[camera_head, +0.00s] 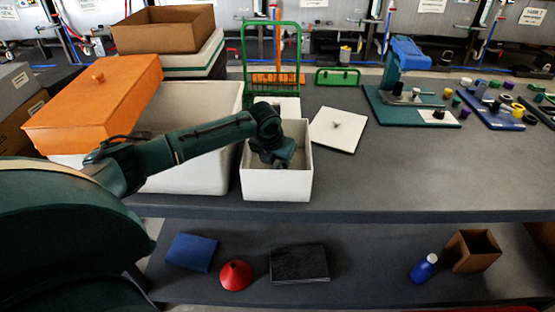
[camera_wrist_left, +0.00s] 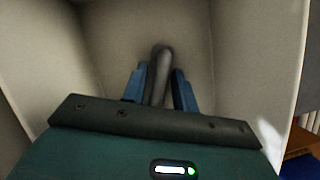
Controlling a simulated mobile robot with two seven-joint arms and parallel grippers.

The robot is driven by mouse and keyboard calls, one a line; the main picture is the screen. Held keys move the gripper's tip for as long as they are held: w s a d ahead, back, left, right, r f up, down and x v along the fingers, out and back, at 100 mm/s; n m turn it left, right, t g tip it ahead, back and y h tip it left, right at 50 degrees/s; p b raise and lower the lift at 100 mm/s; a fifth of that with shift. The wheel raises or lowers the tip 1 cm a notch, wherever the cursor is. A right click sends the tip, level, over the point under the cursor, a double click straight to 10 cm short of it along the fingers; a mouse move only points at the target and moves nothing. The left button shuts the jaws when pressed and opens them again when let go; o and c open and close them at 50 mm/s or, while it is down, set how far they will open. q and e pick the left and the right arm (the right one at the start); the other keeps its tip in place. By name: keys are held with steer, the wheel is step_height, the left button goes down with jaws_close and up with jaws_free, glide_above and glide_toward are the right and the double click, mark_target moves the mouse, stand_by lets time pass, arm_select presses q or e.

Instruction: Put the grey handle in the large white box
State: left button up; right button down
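The large white box (camera_head: 190,178) stands on the table at left, with an orange lid-like piece (camera_head: 95,100) across its left part. My left gripper (camera_head: 272,158) reaches down into the smaller white box (camera_head: 276,187) just right of it. In the left wrist view, the grey handle (camera_wrist_left: 161,68) lies between the two blue fingers (camera_wrist_left: 160,85) inside the pale box. The fingers are close on both sides of it; whether they grip it is not clear. My right gripper is not in view.
A white lid with a knob (camera_head: 338,130) lies right of the small box. A green rack (camera_head: 270,62) stands behind. A blue press (camera_head: 405,55) and small parts are farther right. The table's front right is clear. A lower shelf holds several objects, including a red funnel (camera_head: 235,275).

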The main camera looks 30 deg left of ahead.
arm_select(q)
steer(key=shift+o, duration=0.4)
steer(key=shift+r, duration=0.15)
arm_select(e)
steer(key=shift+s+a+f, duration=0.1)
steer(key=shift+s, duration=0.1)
arm_select(q)
steer(key=shift+s+r, duration=0.1)
steer(key=shift+r, duration=0.2)
steer(key=v, duration=1.1)
steer(key=shift+r, duration=0.15)
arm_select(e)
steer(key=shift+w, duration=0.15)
arm_select(q)
steer(key=shift+s+d, duration=0.1)
steer(key=shift+s, duration=0.05)
